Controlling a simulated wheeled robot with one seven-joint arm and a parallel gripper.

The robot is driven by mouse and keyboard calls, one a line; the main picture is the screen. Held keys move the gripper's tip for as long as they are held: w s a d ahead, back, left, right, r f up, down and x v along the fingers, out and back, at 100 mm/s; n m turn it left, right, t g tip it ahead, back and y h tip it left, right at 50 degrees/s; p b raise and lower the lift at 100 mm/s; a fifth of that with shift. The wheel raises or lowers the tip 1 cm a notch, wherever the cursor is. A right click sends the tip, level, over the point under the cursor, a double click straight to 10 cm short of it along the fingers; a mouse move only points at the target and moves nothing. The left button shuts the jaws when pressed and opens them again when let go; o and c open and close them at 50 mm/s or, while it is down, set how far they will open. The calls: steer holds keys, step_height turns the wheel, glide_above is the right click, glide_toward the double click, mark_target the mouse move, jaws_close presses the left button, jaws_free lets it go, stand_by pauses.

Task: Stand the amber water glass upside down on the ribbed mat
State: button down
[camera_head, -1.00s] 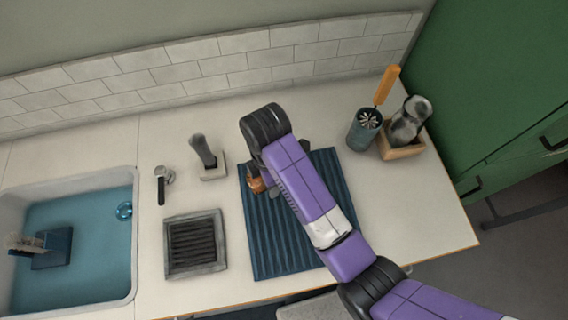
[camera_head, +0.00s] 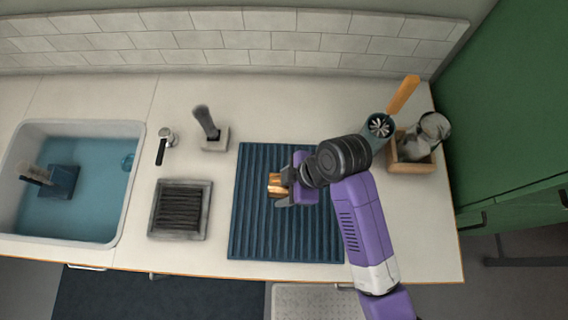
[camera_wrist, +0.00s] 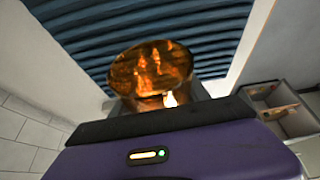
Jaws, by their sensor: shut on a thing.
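The amber glass (camera_head: 275,184) is between the fingers of my gripper (camera_head: 281,190), over the upper middle of the ribbed mat. It also shows in the wrist view (camera_wrist: 150,68), where its rounded amber form lies in front of the mat's ridges. My gripper is shut on it. The fingers hide part of the glass, and I cannot tell which end is its mouth or whether it touches the mat. The dark blue ribbed mat (camera_head: 262,240) lies flat on the counter, partly covered by my arm; it fills the top of the wrist view (camera_wrist: 215,25).
A sink (camera_head: 100,215) with blue water is at left. A square slatted tray (camera_head: 180,210) and a brush on a stand (camera_head: 210,130) stand left of the mat. A teal cup (camera_head: 378,128) with an orange-handled tool and a wooden box (camera_head: 412,164) stand at right.

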steer(key=shift+f, duration=2.65)
steer(key=shift+f+b, duration=0.4)
steer(key=shift+f, duration=0.2)
steer(key=shift+c, duration=2.3)
jaws_free()
